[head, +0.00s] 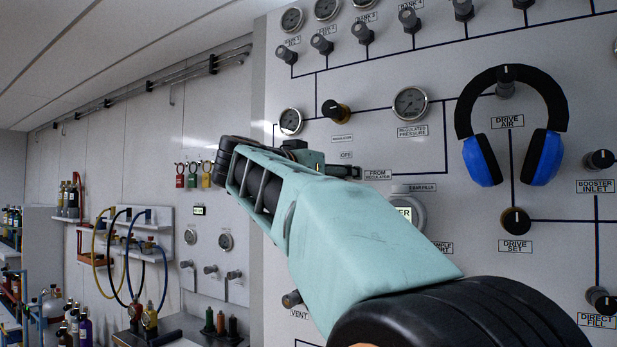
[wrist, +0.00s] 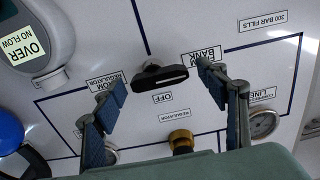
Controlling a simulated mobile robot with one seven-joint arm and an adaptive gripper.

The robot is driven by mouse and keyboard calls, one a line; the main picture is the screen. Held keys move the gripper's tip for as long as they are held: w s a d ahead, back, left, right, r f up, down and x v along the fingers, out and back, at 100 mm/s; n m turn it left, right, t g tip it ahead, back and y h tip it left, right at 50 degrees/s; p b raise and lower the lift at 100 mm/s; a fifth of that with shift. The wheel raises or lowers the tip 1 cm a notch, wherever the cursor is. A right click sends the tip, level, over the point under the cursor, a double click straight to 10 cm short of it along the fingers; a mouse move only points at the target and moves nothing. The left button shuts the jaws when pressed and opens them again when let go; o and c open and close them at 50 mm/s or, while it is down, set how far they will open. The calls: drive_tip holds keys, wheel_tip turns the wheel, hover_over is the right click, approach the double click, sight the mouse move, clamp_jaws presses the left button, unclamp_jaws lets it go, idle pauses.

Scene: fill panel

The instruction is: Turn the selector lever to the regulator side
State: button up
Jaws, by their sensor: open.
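The selector lever (wrist: 160,77) is a black bar handle on a dark hub on the panel, in the middle of the wrist view. It lies nearly level in that picture, beside the OFF label (wrist: 163,98). The FROM REGULATOR label (wrist: 105,84) is to its left and the FROM BANK label (wrist: 208,55) to its right; the wrist picture is upside down. My gripper (wrist: 162,80) is open, one finger on each side of the lever, with visible gaps and no clear contact. In the head view my arm hides the lever; the FROM REGULATOR label (head: 377,175) shows there.
A brass-based regulator knob (wrist: 181,140) and a gauge (wrist: 263,124) are close to my fingers. Blue ear defenders (head: 543,155) hang on the panel at right. A regulated pressure gauge (head: 410,103) is above my arm. A bench with bottles and hoses stands at left.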

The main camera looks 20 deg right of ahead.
drive_tip(key=shift+c, duration=0.6)
drive_tip(key=c, duration=1)
drive_tip(key=shift+c, duration=0.2)
